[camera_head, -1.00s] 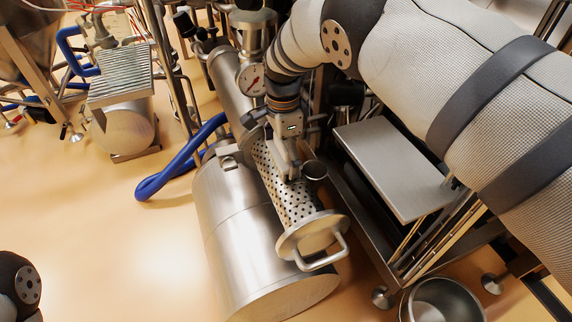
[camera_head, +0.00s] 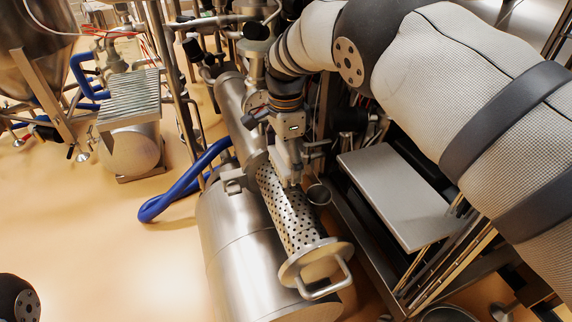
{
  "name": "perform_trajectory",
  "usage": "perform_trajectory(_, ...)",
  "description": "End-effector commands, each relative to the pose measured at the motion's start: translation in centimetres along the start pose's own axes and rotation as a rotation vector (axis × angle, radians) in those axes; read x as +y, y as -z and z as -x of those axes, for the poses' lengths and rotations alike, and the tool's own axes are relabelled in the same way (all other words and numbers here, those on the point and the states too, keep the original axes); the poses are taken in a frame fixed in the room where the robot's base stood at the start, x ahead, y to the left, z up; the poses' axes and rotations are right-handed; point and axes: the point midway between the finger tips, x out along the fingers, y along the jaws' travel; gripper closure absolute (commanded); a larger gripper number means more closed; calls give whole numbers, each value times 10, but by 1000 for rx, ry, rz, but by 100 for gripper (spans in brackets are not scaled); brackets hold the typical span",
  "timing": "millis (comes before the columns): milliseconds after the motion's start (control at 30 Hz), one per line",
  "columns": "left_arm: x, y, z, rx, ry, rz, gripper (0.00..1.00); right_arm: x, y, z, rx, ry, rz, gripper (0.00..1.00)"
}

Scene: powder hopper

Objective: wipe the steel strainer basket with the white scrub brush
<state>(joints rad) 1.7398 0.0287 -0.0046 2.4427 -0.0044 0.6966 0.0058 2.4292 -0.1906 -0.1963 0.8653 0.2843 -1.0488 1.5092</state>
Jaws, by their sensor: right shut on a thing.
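The steel strainer basket (camera_head: 291,214) is a perforated tube lying tilted along the middle of the view, with a round end flange and a bar handle (camera_head: 330,284) toward me. My right gripper (camera_head: 292,182) comes down over the upper half of the basket, at or just above its perforated side; I cannot tell whether there is contact. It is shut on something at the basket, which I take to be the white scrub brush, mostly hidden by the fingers. My left gripper is out of view.
A large steel cylinder (camera_head: 236,250) lies below and left of the basket. A flat grey platform (camera_head: 395,195) stands to the right. A blue hose (camera_head: 185,187) loops on the left. Pipes and valves crowd the back. The tan floor at left is open.

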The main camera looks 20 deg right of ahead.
Motion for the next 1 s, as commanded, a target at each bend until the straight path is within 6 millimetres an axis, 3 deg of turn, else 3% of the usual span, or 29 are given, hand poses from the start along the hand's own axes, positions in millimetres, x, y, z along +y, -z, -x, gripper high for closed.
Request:
perform_trajectory(67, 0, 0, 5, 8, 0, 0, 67, -1, 0, 11, 0, 5, 0, 41)
perform_trajectory(367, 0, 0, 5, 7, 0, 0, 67, 0, 0, 10, 0, 1, 0, 41)
perform_trajectory(667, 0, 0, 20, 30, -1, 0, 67, -2, 0, 42, 0, 7, 0, 41)
perform_trajectory(1000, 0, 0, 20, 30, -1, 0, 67, -4, 1, 46, 0, 15, -2, 41)
